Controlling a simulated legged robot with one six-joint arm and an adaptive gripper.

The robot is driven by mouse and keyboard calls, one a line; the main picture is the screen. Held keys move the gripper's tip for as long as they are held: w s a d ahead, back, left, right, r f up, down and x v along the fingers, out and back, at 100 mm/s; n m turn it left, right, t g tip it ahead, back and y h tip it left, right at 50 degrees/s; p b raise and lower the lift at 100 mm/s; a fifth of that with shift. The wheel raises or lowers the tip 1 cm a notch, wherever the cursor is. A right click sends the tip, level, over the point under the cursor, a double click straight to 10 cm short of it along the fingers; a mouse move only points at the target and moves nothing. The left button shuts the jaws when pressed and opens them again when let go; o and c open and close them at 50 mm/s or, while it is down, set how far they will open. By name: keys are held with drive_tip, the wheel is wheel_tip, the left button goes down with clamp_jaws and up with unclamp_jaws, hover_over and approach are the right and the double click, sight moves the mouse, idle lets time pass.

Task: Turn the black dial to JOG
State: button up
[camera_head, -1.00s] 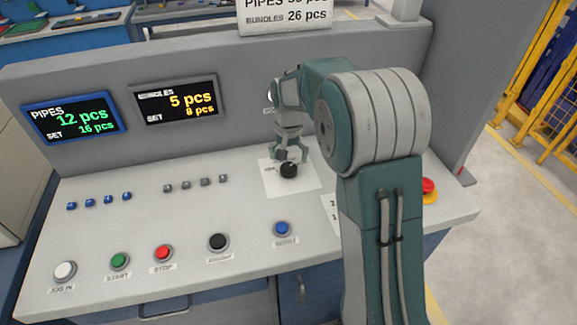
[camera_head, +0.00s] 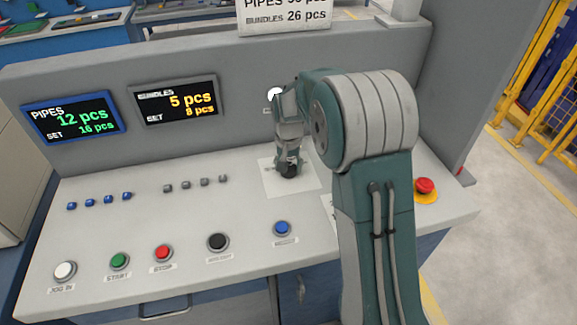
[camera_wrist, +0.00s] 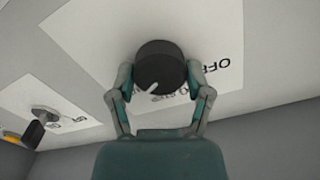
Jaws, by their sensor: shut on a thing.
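The black dial (camera_head: 289,172) sits on a white label plate (camera_head: 273,187) on the console's sloped top. In the wrist view the dial (camera_wrist: 160,66) is round and dark, with a pale pointer mark at its lower left edge. My gripper (camera_head: 288,163) is over the dial from above. In the wrist view the two fingers of my gripper (camera_wrist: 160,84) are on either side of the dial, shut on it. The word OFF (camera_wrist: 231,72) shows to the right of the dial. Other lettering below the dial is partly hidden by the right finger.
A red emergency button (camera_head: 425,186) on a yellow base stands to the right of my arm. A row of buttons, including a blue one (camera_head: 282,229) and a black one (camera_head: 217,242), runs along the front. Two displays, one of them orange-lettered (camera_head: 176,101), stand at the back left.

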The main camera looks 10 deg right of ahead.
drive_tip(key=shift+f+n, duration=0.15)
drive_tip(key=shift+n, duration=0.25)
drive_tip(key=n, duration=0.3)
drive_tip(key=shift+n, duration=0.3)
drive_tip(key=n, duration=0.3)
drive_tip(key=shift+n, duration=0.3)
drive_tip(key=n, duration=0.4)
drive_tip(key=shift+s+a, duration=0.1)
drive_tip(key=shift+n, duration=1.8)
drive_tip(key=o, duration=1.1)
drive_tip(key=shift+o, duration=0.2)
